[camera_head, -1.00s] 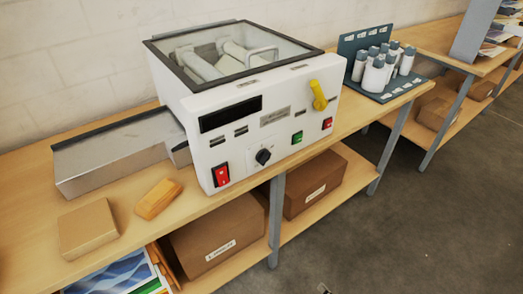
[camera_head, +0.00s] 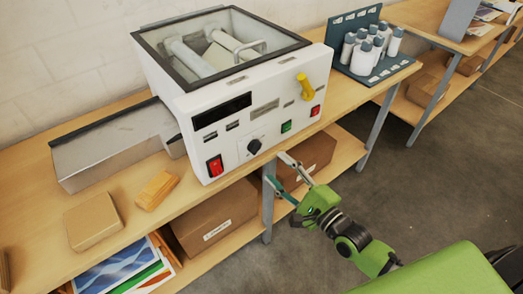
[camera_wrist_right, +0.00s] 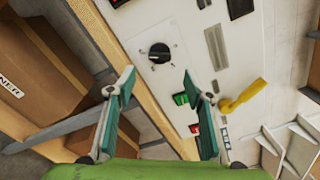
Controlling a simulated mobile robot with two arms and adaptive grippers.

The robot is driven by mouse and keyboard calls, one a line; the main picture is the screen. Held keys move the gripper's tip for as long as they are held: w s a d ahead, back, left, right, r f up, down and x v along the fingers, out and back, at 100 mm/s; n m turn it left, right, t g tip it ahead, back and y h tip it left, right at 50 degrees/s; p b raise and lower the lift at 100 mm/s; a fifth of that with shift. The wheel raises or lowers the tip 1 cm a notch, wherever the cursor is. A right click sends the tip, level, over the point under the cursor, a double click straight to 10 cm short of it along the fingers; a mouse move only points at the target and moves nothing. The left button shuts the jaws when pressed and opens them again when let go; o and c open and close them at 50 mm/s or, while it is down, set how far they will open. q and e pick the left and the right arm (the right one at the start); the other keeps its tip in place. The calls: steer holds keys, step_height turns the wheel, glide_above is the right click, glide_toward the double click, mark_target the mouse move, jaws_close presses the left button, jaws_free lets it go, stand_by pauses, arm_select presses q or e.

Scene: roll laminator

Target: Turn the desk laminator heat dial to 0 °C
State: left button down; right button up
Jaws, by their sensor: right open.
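The white desk laminator (camera_head: 230,135) stands on the wooden bench. Its black heat dial (camera_head: 254,146) is low on the front panel, between a red rocker switch (camera_head: 215,166) and a green button (camera_head: 286,127). The dial (camera_wrist_right: 159,53) also shows in the right wrist view, ahead of the fingers; its scale marks are too small to read. My right gripper (camera_head: 283,173) is open and empty, below and in front of the panel, apart from the dial. In the right wrist view its two fingers (camera_wrist_right: 160,90) are spread wide. My left gripper is not in view.
A yellow lever (camera_head: 305,87) sticks out on the panel's upper right, with a red button (camera_head: 315,110) below. A metal tray (camera_head: 110,148) and two small blocks lie left. Bottles on a rack (camera_head: 372,45) stand right.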

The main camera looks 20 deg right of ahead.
mark_target(258, 150)
steer(key=p+x, duration=0.1)
steer(key=x, duration=0.7)
steer(key=shift+w+f, duration=0.1)
steer(key=c, duration=1.1)
